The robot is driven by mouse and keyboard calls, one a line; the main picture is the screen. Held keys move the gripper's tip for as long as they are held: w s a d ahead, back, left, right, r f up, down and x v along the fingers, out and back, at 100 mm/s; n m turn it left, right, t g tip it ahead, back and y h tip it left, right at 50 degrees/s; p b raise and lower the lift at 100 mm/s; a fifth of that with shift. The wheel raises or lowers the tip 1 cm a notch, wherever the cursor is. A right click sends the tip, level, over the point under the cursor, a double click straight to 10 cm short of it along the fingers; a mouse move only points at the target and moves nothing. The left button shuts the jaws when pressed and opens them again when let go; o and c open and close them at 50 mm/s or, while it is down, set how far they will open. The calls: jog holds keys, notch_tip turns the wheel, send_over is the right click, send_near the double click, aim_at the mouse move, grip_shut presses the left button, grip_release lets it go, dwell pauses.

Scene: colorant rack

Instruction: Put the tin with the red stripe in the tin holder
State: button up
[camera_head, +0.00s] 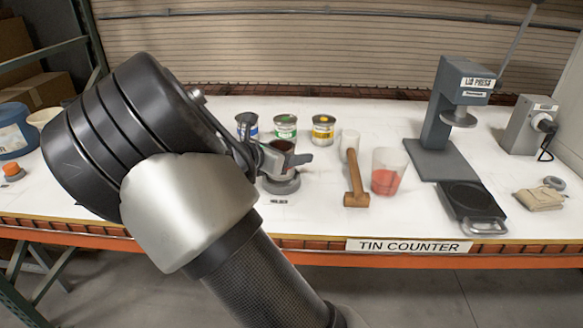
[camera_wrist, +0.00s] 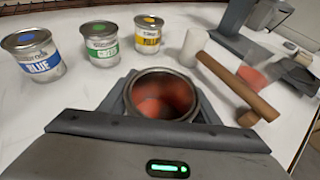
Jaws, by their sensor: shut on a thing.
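An open tin (camera_wrist: 166,96) with red contents is between the fingers of my gripper (camera_head: 284,160) in the wrist view. My gripper is shut on its sides. In the head view the tin (camera_head: 281,146) stands upright, partly hidden by the fingers; its stripe cannot be made out. The grey round tin holder (camera_head: 281,185) is directly below the tin, behind a label reading HOLDER. I cannot tell whether the tin rests in it or is just above it.
Blue (camera_head: 247,124), green (camera_head: 286,126) and yellow (camera_head: 323,129) tins stand behind. A mallet (camera_head: 355,180) and a clear cup with red contents (camera_head: 388,172) are to the right. The lid press (camera_head: 452,110) stands further right. The counter's front edge is close.

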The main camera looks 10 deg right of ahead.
jog(key=shift+f+b, duration=0.4)
jog(key=shift+f, duration=1.3)
jog(key=shift+f, duration=0.1)
jog(key=o, duration=1.2)
jog(key=shift+s+a+r, duration=0.1)
jog(key=shift+a+r, duration=0.05)
jog(key=shift+r, duration=0.1)
jog(key=p+v, duration=0.2)
jog(key=v, duration=0.9)
jog(key=shift+s+a, duration=0.2)
jog(key=shift+s, duration=0.05)
